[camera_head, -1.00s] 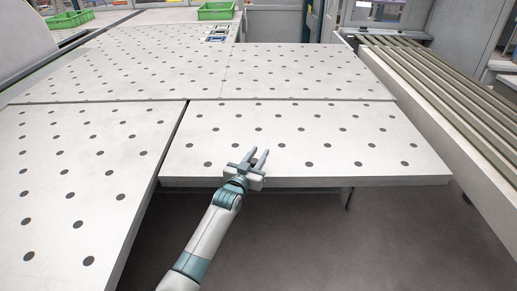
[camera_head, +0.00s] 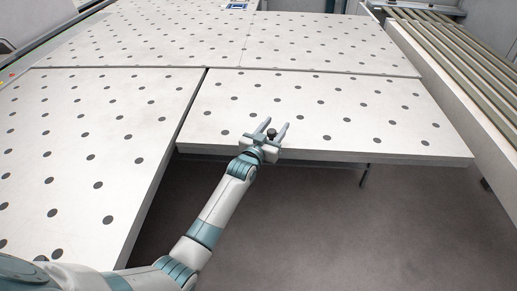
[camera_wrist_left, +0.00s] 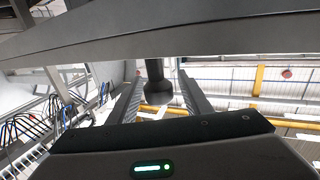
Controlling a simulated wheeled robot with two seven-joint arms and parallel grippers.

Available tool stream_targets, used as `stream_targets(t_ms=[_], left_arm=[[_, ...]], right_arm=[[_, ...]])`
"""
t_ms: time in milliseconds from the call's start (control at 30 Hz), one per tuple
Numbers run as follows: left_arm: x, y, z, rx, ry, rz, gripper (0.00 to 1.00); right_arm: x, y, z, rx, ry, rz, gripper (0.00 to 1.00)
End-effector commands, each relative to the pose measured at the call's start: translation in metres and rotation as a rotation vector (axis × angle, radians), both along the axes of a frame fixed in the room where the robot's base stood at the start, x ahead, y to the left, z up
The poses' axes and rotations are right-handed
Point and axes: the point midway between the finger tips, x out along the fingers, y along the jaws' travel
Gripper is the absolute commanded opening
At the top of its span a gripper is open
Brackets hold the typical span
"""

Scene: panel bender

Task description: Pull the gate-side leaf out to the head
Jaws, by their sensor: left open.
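A white perforated table leaf (camera_head: 330,108) lies at the near right in the head view. A larger white leaf (camera_head: 85,150) lies left of it, with a dark gap between them. The pictures do not label which is the gate-side leaf. My left gripper (camera_head: 273,128) is open at the near leaf's front edge, fingers pointing away over its top. A small dark knob shows between the fingers; in the left wrist view this dark knob (camera_wrist_left: 155,80) stands between both fingers, apparently untouched. What it is fixed to is unclear. My right gripper is out of view.
More perforated table (camera_head: 310,40) continues behind. A slatted roller rack (camera_head: 460,60) runs along the right. Grey floor (camera_head: 320,230) is open in front of the near leaf, with a thin leg (camera_head: 365,176) below its edge.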

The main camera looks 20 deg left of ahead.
Motion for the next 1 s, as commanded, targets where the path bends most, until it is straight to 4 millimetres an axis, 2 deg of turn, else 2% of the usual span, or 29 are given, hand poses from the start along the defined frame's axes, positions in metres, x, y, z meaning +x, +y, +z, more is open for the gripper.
stream_targets(t_ms=[267, 800, 1000], left_arm=[[-0.034, 0.004, -0.003, 0.000, 0.000, 0.000, 0.45], [-0.129, 0.015, -0.003, 0.001, -0.001, 0.000, 0.45], [-0.154, 0.018, -0.002, 0.001, -0.001, 0.001, 0.45]], right_arm=[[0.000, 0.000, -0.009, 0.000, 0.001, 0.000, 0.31], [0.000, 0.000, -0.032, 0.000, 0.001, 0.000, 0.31], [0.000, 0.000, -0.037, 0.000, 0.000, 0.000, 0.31]])
